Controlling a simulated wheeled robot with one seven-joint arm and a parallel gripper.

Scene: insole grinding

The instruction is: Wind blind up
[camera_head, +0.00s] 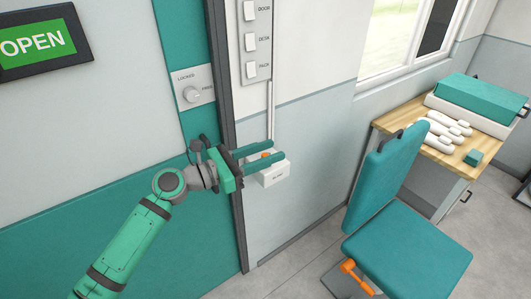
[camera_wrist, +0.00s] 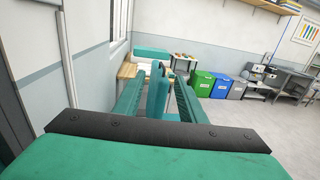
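A white wall box (camera_head: 274,175) with a small orange part (camera_head: 266,155) on top is fixed low on the wall, right of the dark door frame. Its label is too small to read. My gripper (camera_head: 277,151) is at this box, with its two long teal fingers pointing right. The fingers stand apart, one on either side of the orange part in the picture; I cannot tell whether they touch it. The wrist view also shows my gripper (camera_wrist: 158,80) with a gap between the fingers. The window (camera_head: 405,38) is at upper right; I cannot make out a blind in it.
A teal chair (camera_head: 410,245) with an orange lever stands to the right. Behind it is a wooden table (camera_head: 410,111) with white insole-like pieces and a teal-lidded case (camera_head: 484,101). Open floor lies right in the wrist view.

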